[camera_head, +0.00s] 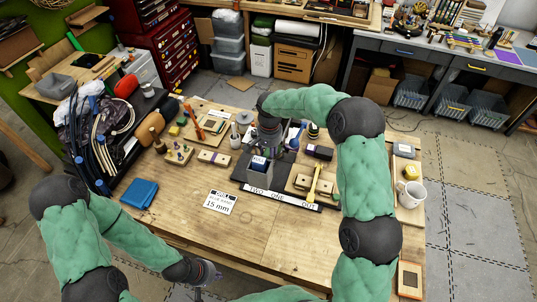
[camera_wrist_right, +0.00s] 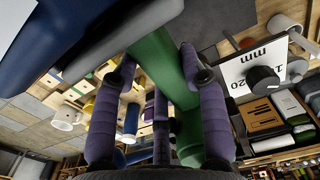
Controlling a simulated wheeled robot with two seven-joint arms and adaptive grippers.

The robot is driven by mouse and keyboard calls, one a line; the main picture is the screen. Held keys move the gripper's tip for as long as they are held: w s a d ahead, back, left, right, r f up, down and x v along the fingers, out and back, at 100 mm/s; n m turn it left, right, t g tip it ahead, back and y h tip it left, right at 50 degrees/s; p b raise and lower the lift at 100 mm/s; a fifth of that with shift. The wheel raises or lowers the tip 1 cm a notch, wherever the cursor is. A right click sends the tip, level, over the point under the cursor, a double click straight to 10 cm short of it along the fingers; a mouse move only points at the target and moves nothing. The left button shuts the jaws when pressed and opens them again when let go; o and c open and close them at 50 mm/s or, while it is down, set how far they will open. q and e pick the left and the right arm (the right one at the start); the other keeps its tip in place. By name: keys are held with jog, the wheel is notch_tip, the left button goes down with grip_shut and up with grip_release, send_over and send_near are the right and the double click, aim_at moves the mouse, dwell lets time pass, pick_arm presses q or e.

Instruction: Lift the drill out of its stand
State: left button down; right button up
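The drill (camera_head: 259,162) appears upright in its grey stand (camera_head: 257,178) near the middle of the workbench, its upper part largely hidden by my right gripper. My right gripper (camera_head: 268,143) is over it from the far side. In the right wrist view, its purple fingers (camera_wrist_right: 160,95) are spread wide, with a green bar-like part (camera_wrist_right: 168,60) running between them; I cannot tell whether they touch it. A dark blue-grey body (camera_wrist_right: 90,30) fills the upper left there. My left gripper (camera_head: 207,272) is low by the bench's near edge, away from the drill; its fingers are too small to read.
A "15 mm" card (camera_head: 220,202) and a blue cloth (camera_head: 139,194) lie on the bench. A yellow-handled tool (camera_head: 313,184) is right of the stand. A white mug (camera_head: 411,194) stands at the right edge. The bench's front middle (camera_head: 262,236) is clear.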

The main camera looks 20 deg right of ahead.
grip_shut()
jog(key=shift+w+r, duration=0.15)
jog(key=shift+r, duration=0.1)
jog(key=shift+w+r, duration=0.1)
jog(key=shift+r, duration=0.15)
notch_tip(320, 180, up, 17)
jog(key=b, duration=0.1)
jog(key=shift+r, duration=0.15)
jog(key=shift+s, duration=0.2)
